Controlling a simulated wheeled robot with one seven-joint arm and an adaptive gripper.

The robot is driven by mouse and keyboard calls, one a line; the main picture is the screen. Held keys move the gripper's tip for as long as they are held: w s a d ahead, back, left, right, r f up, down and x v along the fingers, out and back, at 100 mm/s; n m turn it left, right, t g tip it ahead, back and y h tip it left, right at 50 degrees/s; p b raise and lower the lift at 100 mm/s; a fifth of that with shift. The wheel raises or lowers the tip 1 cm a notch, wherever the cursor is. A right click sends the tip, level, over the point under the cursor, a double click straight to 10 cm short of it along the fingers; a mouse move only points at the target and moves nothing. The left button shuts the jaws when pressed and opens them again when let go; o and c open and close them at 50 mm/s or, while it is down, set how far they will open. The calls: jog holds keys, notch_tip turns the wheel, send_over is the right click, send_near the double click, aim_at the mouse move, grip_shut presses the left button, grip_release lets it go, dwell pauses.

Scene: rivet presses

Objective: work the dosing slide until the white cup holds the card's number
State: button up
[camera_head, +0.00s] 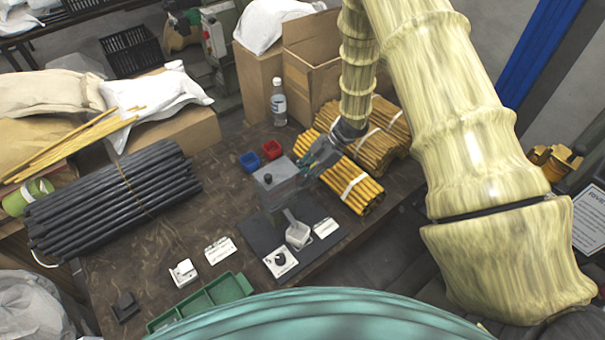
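A grey box-shaped dispenser (276,186) with a dark knob on top stands on the dark table. A dark flat mat (262,230) lies in front of it. A white cup (298,234) with a handle sits on the mat; its contents are too small to make out. A white card (325,228) lies right of the cup and another card (219,249) lies to the left; their print is unreadable. My gripper (312,163) is at the right side of the dispenser, close to it. I cannot tell whether it touches. The slide itself is not clearly visible.
A white plate with a black knob (281,262) and a small white block (183,272) lie near the front. A green tray (205,303) is at the front edge. Blue (250,161) and red (271,149) bins stand behind the dispenser. Yellow rod bundles (350,180) lie right, black rods (115,197) left.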

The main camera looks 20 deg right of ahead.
grip_shut()
jog(key=d, duration=0.2)
jog(key=w+d, duration=0.1)
jog(key=shift+w+d, duration=0.15)
jog(key=shift+d, duration=0.2)
grip_release()
jog(key=shift+d, duration=0.15)
jog(key=shift+r, duration=0.1)
jog(key=v, duration=1.1)
jog(key=shift+d+r, duration=0.25)
jog(key=shift+d, duration=0.05)
